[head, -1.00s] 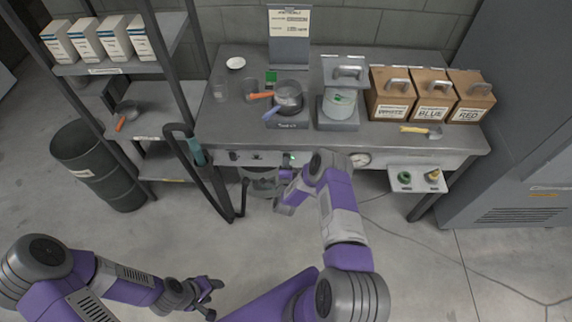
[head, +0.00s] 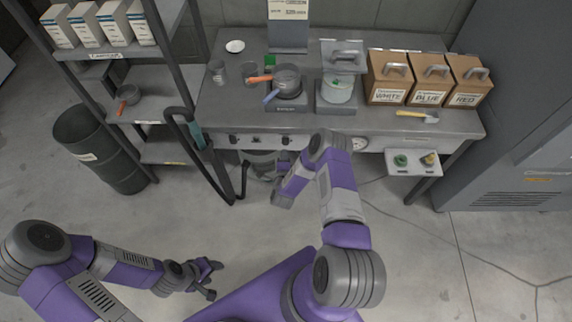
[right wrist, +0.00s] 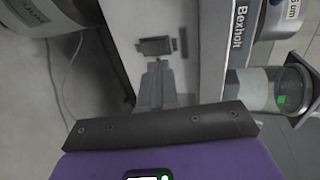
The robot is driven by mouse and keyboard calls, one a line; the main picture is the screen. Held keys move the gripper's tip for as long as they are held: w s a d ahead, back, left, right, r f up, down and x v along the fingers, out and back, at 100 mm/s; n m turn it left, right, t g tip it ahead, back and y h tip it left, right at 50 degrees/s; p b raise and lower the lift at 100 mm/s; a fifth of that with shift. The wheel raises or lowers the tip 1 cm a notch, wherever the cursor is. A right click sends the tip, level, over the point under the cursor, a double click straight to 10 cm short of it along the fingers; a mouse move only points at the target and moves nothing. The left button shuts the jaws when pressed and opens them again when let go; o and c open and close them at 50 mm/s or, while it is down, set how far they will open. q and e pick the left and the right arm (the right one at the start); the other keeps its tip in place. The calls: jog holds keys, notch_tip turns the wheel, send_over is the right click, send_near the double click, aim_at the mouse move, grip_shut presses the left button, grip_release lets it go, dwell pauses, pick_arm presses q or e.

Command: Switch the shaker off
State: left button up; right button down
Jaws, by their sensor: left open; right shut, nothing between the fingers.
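I cannot tell for certain which device is the shaker. A grey device (head: 335,106) with a clear jar (head: 338,88) stands on the bench. Dark switches (head: 285,140) sit along the bench's front panel. My right gripper (head: 279,196) is in front of the bench, below the panel, its fingers partly hidden. In the right wrist view, the shut fingers (right wrist: 157,68) point at a small dark block (right wrist: 155,45) on a pale panel; contact is unclear. My left gripper (head: 212,280) is open and empty over the floor, far from the bench.
Boxes (head: 430,85) stand at the right of the bench (head: 450,122). A small tray (head: 412,168) hangs at front right. A shelf rack and a dark drum (head: 100,150) are at left.

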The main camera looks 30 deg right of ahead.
jog(key=r+p+v, duration=0.1)
jog(key=v, duration=0.6)
jog(key=shift+a+r, duration=0.15)
jog(key=shift+r, duration=0.15)
jog(key=s+a+f+n+g+y, duration=0.1)
jog(key=s+a+n+g+y, duration=0.1)
jog(key=a+n+y, duration=0.3)
jog(key=s+a+f+n+g+y, duration=0.2)
jog(key=a+n+y, duration=0.2)
jog(key=a+n, duration=0.3)
jog(key=s+a+r+n+g+y, duration=0.1)
jog(key=s+a+n+g, duration=0.2)
jog(key=s, duration=0.5)
jog(key=s+a+r+n+g+y, duration=0.2)
jog(key=s+a+n+g, duration=0.2)
jog(key=s+n, duration=0.3)
jog(key=shift+s+r+g, duration=0.15)
jog(key=shift+s+g, duration=0.35)
jog(key=shift+g, duration=0.1)
jog(key=shift+a, duration=0.1)
